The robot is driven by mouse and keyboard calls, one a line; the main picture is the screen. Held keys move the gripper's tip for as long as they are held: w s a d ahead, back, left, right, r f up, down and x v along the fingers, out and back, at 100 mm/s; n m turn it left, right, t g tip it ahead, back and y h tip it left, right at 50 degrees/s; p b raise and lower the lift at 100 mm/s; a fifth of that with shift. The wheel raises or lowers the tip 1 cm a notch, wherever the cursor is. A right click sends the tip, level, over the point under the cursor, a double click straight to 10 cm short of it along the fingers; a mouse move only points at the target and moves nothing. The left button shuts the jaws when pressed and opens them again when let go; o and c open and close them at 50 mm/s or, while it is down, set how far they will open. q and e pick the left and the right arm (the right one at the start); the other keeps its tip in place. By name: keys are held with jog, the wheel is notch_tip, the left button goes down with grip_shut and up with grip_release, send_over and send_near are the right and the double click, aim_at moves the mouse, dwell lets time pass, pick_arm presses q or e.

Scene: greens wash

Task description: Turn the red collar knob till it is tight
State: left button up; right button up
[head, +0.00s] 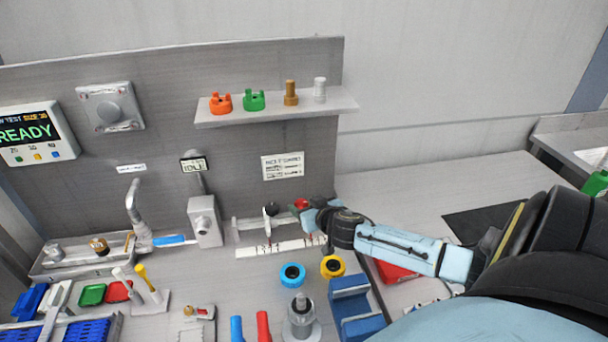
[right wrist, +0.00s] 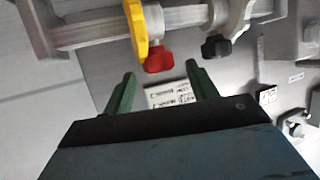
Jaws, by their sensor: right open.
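The red collar knob (right wrist: 158,61) hangs below a grey rail (right wrist: 90,32) in the right wrist view, right beside a yellow collar part (right wrist: 136,22). My right gripper (right wrist: 160,70) is open, with its two green fingers pointing at the knob. The knob appears in the gap between the fingertips; I cannot tell whether it is between them in depth. In the head view the red knob (head: 300,203) shows at the right end of the rail, with my right gripper (head: 307,212) close to it and partly covering it. My left gripper is in neither view.
A black knob (right wrist: 215,47) sits on the same rail, to the right in the wrist view. A white ruled strip (head: 280,248) lies in front of the rail. Blue (head: 292,274) and yellow (head: 333,266) rings and a blue holder (head: 350,305) stand nearer.

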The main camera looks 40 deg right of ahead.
jog(key=shift+w+d+f, duration=0.2)
jog(key=shift+w+f, duration=0.1)
jog(key=shift+w, duration=0.35)
jog(key=c, duration=1)
jog(key=shift+n+y, duration=0.3)
